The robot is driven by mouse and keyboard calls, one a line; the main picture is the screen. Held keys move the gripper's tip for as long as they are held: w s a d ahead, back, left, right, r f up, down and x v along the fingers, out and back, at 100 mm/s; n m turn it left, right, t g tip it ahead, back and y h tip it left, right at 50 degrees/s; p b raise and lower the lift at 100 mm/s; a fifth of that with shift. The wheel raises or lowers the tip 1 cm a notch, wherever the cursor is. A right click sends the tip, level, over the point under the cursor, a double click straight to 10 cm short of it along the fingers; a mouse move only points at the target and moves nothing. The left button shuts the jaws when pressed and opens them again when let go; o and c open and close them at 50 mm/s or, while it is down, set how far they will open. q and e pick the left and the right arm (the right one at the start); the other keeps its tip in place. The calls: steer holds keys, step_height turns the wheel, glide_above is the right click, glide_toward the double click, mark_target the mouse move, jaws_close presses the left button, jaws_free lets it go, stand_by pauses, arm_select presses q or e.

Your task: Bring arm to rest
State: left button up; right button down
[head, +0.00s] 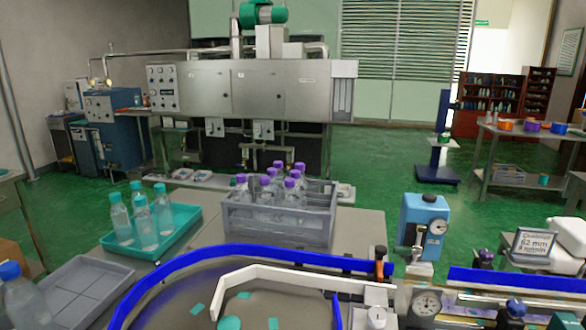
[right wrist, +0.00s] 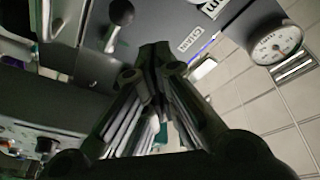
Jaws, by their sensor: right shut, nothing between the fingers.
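My right gripper (right wrist: 155,60) shows in the right wrist view. Its dark fingers are together at the tips, with nothing between them. The fingertips point at the dark grey face of a machine (right wrist: 85,75) with a black knob (right wrist: 121,12); I cannot tell whether they touch it. My left gripper is in neither view, and the head view shows no gripper.
In the head view, a grey crate (head: 277,231) holds purple-capped bottles, and a teal tray (head: 168,252) holds clear bottles. A curved blue rail (head: 215,258) runs across the front. A blue gauge unit (head: 424,225) and a sign (head: 533,244) stand at right.

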steer(key=s+a+f+n+g+y, duration=0.1)
steer(key=a+f+n+y, duration=0.15)
steer(key=f, duration=0.35)
steer(key=s+a+f+n+g+y+p, duration=0.1)
steer(key=a+f+n+y, duration=0.2)
steer(key=f, duration=0.4)
steer(key=s+a+f+n+g+y, duration=0.1)
steer(key=a+f+n+y, duration=0.1)
steer(key=a+f, duration=0.3)
steer(key=s+a+f+n+g+y+p, duration=0.1)
steer(key=s+a+f+n+g+y, duration=0.2)
steer(key=s+f, duration=0.8)
arm_select(q)
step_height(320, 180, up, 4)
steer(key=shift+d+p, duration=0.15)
steer(key=shift+p, duration=0.7)
arm_select(e)
steer(key=s+d+f+n+g, duration=0.1)
steer(key=s+f+n+g, duration=0.1)
steer(key=s+f, duration=0.3)
steer(key=s+d+f+n+g+h, duration=0.1)
steer(key=s+f+g, duration=0.4)
steer(key=s, duration=0.8)
steer(key=s+d+f+n+g, duration=0.2)
steer(key=s+f, duration=0.4)
steer(key=s, duration=0.4)
steer(key=shift+d+n+g, duration=0.15)
steer(key=shift+n+g, duration=0.55)
steer(key=shift+n, duration=0.25)
steer(key=shift+w, duration=0.1)
